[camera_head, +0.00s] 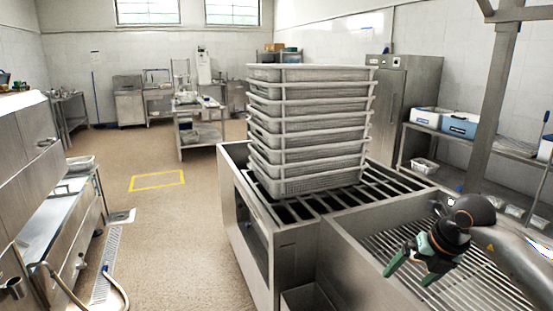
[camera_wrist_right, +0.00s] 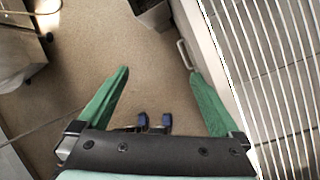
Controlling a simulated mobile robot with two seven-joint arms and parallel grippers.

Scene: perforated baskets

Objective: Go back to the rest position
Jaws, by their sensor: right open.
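My right gripper (camera_head: 408,272) has green fingers and hangs over the slatted metal surface at the lower right of the head view. In the right wrist view my right gripper (camera_wrist_right: 160,72) is open, with its two green fingers wide apart and nothing between them. The floor shows between and beyond the fingers. My left gripper is not in the head view. A tall stack of grey perforated baskets (camera_head: 310,128) stands on the slatted steel counter, left of my right gripper and apart from it.
The steel counter (camera_head: 268,232) fills the lower middle. A slatted surface (camera_wrist_right: 262,60) lies close on the right in the wrist view. A shelf with blue-and-white boxes (camera_head: 458,125) and a post (camera_head: 495,95) stand at the right. The brown floor (camera_head: 190,240) on the left is mostly clear.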

